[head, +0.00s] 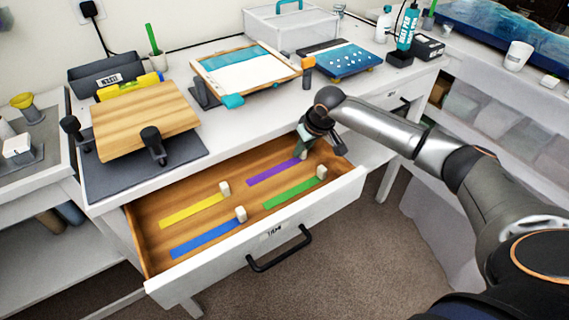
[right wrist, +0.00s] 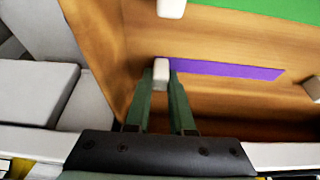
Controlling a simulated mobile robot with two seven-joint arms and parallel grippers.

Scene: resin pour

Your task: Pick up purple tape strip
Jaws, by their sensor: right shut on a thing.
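The purple tape strip (head: 273,173) lies in the open wooden drawer (head: 215,180), at its back right. Its pale end block is at my right gripper (head: 303,152), which reaches down into the drawer from the right. In the right wrist view the purple strip (right wrist: 225,70) runs right from the pale block (right wrist: 161,70), and the block sits between the fingertips of my right gripper (right wrist: 161,82). The fingers are shut on that block. The strip looks flat, and I cannot tell whether it is clear of the drawer floor. My left gripper is not in view.
A green strip (head: 292,193), a yellow strip (head: 192,211) and a blue strip (head: 205,240), each with a pale end block, lie in the same drawer. The drawer front (head: 330,210) has a black handle (head: 280,249). A wooden board (head: 145,118) and a framed screen (head: 246,75) stand on the worktop above.

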